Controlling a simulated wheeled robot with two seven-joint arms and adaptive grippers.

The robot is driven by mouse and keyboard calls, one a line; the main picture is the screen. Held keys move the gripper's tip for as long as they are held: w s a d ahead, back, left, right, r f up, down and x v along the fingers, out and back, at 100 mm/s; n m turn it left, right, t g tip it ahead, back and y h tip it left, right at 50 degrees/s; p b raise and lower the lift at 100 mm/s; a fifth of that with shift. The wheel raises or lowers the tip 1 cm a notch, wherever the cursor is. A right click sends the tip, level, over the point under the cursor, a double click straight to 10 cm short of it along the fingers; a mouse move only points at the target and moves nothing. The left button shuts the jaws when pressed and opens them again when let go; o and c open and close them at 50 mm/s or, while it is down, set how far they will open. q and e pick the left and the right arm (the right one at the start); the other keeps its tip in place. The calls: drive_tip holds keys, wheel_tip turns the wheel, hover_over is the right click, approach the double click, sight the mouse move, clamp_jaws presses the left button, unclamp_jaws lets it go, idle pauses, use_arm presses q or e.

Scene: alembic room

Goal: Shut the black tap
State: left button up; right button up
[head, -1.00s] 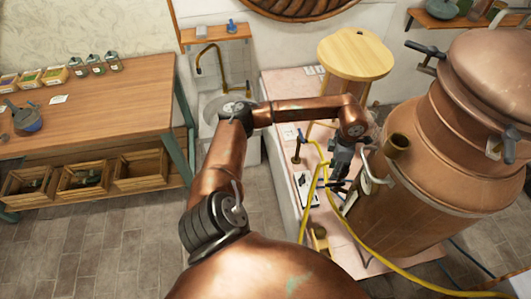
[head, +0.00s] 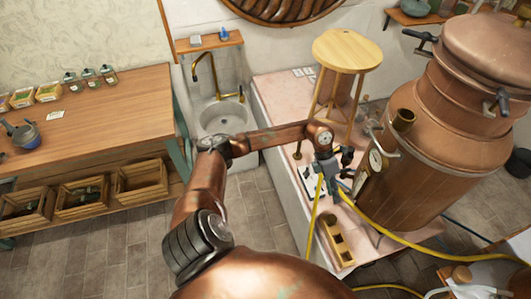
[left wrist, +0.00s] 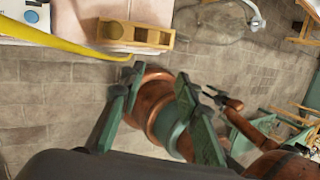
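My left gripper (head: 330,172) hangs over the pink plinth, close to the still's left side. In the left wrist view its green fingers (left wrist: 160,112) are spread with nothing held between them; my copper body shows behind. Dark-handled taps show on the copper still (head: 420,160): an upper lever (head: 420,38) and a right lever (head: 501,102). I cannot tell which tap is the black one; the gripper may hide one. A copper arm with dark prongs (left wrist: 214,95) in the left wrist view looks like my right arm; its opening is unclear.
A yellow hose (head: 400,238) runs from beside the gripper across the plinth (head: 275,97). A wooden block with holes (head: 338,240) lies on the plinth's near edge. A stool (head: 347,52) stands behind. A sink (head: 222,116) and a workbench (head: 110,105) are at the left.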

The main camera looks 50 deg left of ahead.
use_arm(q)
drive_tip(key=w+a+f+n+t+h, duration=0.1)
drive_tip(key=w+a+f+n+t, duration=0.25)
drive_tip(key=a+n, duration=0.3)
drive_tip(key=w+a+f+n+t+h, duration=0.2)
drive_tip(key=w+a+n+t, duration=0.3)
drive_tip(key=a, duration=0.3)
drive_tip(key=s+a+f+n+y, duration=0.2)
drive_tip(key=a+f+n, duration=0.1)
drive_tip(key=a, duration=0.5)
drive_tip(key=s+a+f+n+t+y, duration=0.1)
drive_tip(key=a+f+n+y, duration=0.2)
drive_tip(key=a, duration=0.6)
drive_tip(key=s+a+f+n+t+y, duration=0.1)
drive_tip(key=s+a+f+n+y, duration=0.1)
drive_tip(key=a+n, duration=0.3)
drive_tip(key=a, duration=0.3)
drive_tip(key=shift+s+a+f, duration=0.25)
drive_tip(key=shift+s+f, duration=0.05)
drive_tip(key=shift+f, duration=0.1)
use_arm(e)
drive_tip(key=shift+s, duration=0.3)
use_arm(q)
drive_tip(key=shift+t, duration=0.25)
